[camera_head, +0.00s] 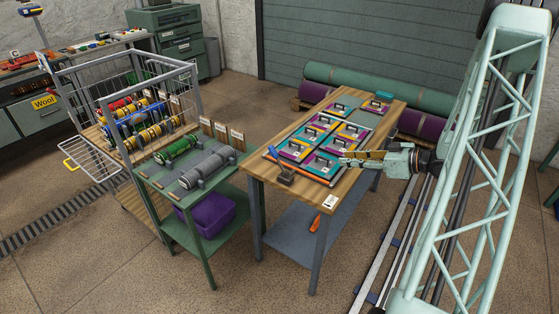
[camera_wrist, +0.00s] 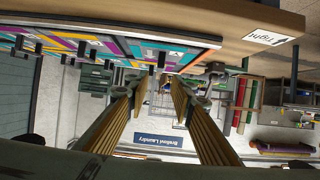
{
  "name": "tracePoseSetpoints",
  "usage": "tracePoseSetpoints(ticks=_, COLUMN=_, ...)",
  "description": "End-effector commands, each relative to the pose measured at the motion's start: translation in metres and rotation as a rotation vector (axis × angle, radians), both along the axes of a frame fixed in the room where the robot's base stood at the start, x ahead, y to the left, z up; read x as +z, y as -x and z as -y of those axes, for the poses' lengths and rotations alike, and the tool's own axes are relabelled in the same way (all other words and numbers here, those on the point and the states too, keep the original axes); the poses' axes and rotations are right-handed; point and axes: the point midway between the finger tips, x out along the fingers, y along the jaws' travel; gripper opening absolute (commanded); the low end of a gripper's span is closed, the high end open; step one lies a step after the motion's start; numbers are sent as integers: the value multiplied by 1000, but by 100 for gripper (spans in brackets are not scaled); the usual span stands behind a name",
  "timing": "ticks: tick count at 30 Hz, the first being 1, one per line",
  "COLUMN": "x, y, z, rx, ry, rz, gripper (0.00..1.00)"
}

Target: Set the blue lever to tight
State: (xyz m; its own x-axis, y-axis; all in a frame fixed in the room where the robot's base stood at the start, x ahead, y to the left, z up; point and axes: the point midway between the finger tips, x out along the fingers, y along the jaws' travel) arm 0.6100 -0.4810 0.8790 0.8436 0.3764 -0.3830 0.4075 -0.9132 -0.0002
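My gripper (camera_head: 347,161) is at the right long side of the wooden table (camera_head: 365,150), its fingers pointing left across the patterned panels (camera_head: 325,140). In the wrist view my gripper (camera_wrist: 158,88) has its fingers apart with nothing between them. A white "Tight" label (camera_head: 330,201) with an arrow is at the table's near corner. The label also shows upside down in the wrist view (camera_wrist: 265,38), on the table's edge. Small dark metal fittings (camera_wrist: 215,69) sit along the panel frame's edge.
A green stand (camera_head: 205,185) with rollers and a wire cart (camera_head: 130,110) stand to the left. Rolled rugs (camera_head: 380,92) lie behind the table. Floor in front is clear.

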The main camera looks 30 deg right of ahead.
Motion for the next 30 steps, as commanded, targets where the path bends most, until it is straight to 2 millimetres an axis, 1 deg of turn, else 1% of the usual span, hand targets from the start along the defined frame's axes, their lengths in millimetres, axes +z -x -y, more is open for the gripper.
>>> tracePoseSetpoints(ticks=4, x=0, y=0, z=0, rx=0, ry=0, rz=0, gripper=22)
tracePoseSetpoints(ticks=5, x=0, y=0, z=0, rx=0, ry=0, rz=0, gripper=23)
tracePoseSetpoints(ticks=6, x=0, y=0, z=0, rx=0, ry=0, rz=0, gripper=26)
tracePoseSetpoints(ticks=8, x=0, y=-1, z=0, rx=0, ry=0, rz=-1, gripper=26)
tracePoseSetpoints(ticks=14, x=4, y=-9, z=-7, rx=3, ry=8, rz=-24, gripper=26)
tracePoseSetpoints(ticks=20, x=14, y=-29, z=-25, rx=5, ry=27, rz=-83, gripper=26)
tracePoseSetpoints(ticks=30, x=34, y=-69, z=-70, rx=-2, ry=78, rz=-229, gripper=26)
